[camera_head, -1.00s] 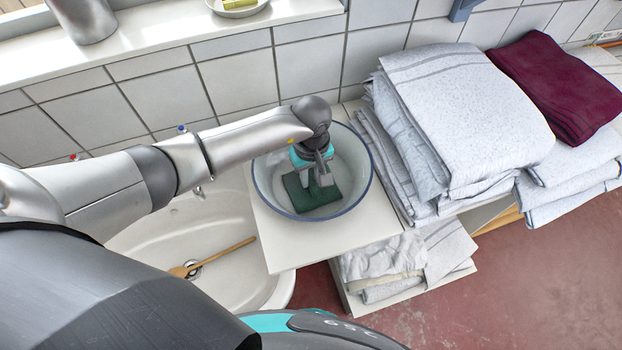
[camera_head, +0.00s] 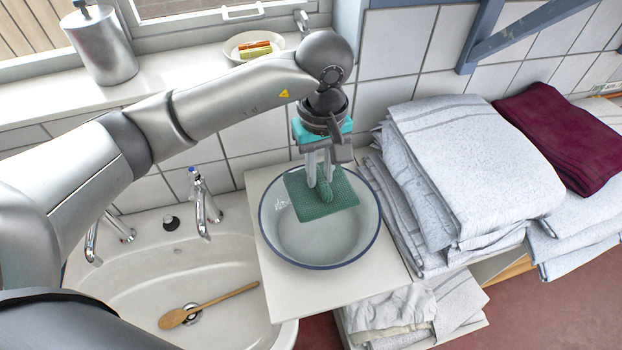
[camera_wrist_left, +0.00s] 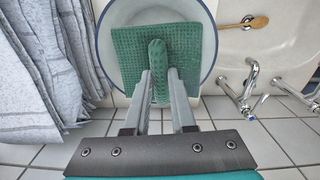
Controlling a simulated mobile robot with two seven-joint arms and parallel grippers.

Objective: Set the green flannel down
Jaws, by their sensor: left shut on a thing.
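The green flannel (camera_head: 343,191) is a square textured cloth, pinched up in the middle, above the far part of a white basin with a blue rim (camera_head: 318,262). My left gripper (camera_head: 320,183) points down and is shut on the flannel's raised fold. In the left wrist view the flannel (camera_wrist_left: 192,40) spreads out flat around the fold between the fingers (camera_wrist_left: 160,75), with the basin behind it. The flannel hangs clear of the basin's bottom. My right gripper is not in view.
The basin stands on a white board (camera_head: 283,291) beside a sink (camera_head: 150,270) with taps (camera_head: 204,205) and a wooden spoon (camera_head: 225,299). Stacked grey-white towels (camera_head: 470,165) stand close on the right, with a dark red cloth (camera_head: 565,135) behind. A small dish (camera_head: 238,45) sits on the sill.

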